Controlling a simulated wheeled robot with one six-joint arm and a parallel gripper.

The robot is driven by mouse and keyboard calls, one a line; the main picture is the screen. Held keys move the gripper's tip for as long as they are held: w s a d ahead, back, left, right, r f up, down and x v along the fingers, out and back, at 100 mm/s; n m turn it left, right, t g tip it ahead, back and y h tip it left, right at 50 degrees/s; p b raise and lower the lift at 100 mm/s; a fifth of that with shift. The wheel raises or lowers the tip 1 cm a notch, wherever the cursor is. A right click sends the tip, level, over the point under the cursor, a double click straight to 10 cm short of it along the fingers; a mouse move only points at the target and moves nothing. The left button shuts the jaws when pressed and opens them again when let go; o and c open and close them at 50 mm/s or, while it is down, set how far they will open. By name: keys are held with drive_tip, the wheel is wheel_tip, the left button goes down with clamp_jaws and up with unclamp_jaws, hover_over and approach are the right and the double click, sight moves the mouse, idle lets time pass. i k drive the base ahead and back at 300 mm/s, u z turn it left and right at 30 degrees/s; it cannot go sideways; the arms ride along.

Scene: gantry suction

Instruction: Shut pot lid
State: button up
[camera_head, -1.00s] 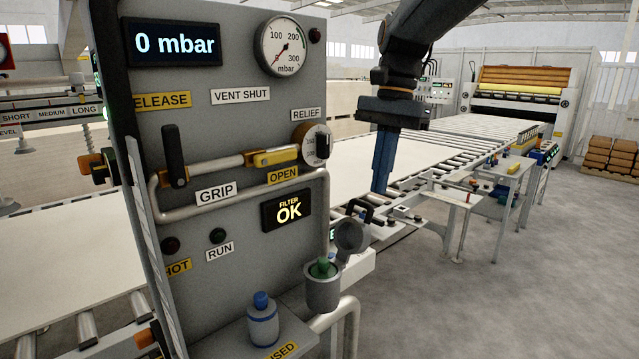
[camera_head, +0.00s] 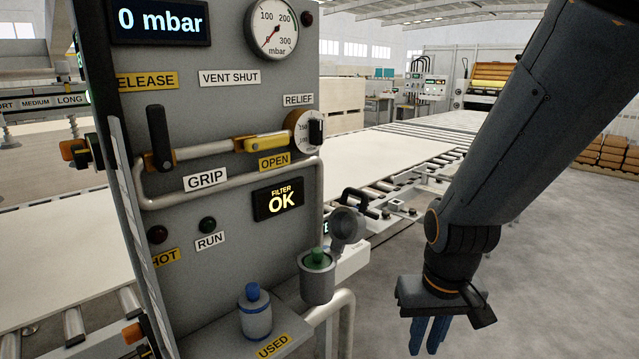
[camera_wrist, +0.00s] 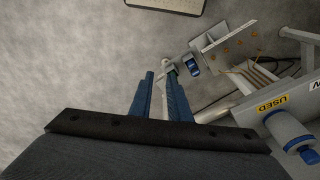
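The pot (camera_head: 317,283) is a small grey cup on the side of the grey panel, with a green-topped piece (camera_head: 317,257) in its mouth. Its round grey lid (camera_head: 346,226) stands up open at the pot's back right. My gripper (camera_head: 430,348) has blue fingers and points down, to the right of the pot and lower than it, touching nothing. In the wrist view the fingers (camera_wrist: 160,78) stand apart with a gap and hold nothing. I cannot make out the pot in the wrist view.
A blue-capped bottle (camera_head: 255,311) stands on a shelf marked USED, left of the pot. A bent pipe (camera_head: 343,312) runs below the pot. The panel (camera_head: 230,120) shows 0 mbar and FILTER OK.

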sight(346, 226)
drive_tip(key=k, duration=1.2)
drive_tip(key=z, duration=0.95)
drive_tip(key=i, duration=1.4)
drive_tip(key=u, duration=0.75)
